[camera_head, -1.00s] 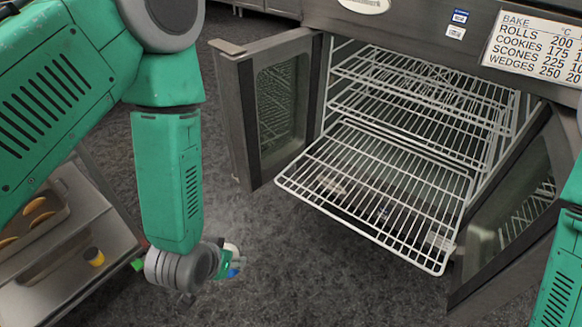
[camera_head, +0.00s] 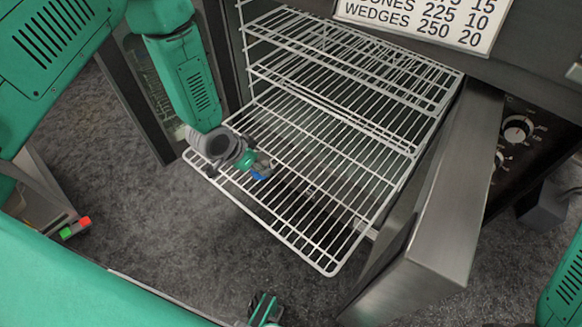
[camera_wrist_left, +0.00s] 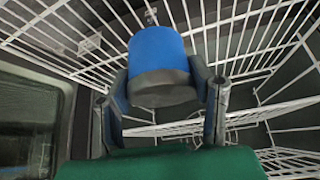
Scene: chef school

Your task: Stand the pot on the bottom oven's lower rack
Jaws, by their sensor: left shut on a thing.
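The pot is small and blue with a dark grey end. It shows between the fingers in the left wrist view (camera_wrist_left: 157,53), and its blue side shows at the fingertips in the head view (camera_head: 260,176). My left gripper (camera_head: 256,165) is shut on it, with one finger on each side in the wrist view (camera_wrist_left: 162,90). It is over the left front part of the pulled-out lower rack (camera_head: 310,200); I cannot tell whether the pot touches the wires.
Another wire rack (camera_head: 350,60) sits higher inside the oven. An open door (camera_head: 440,220) stands to the right of the lower rack, another (camera_head: 150,90) to its left behind my arm. The middle and right of the lower rack are bare.

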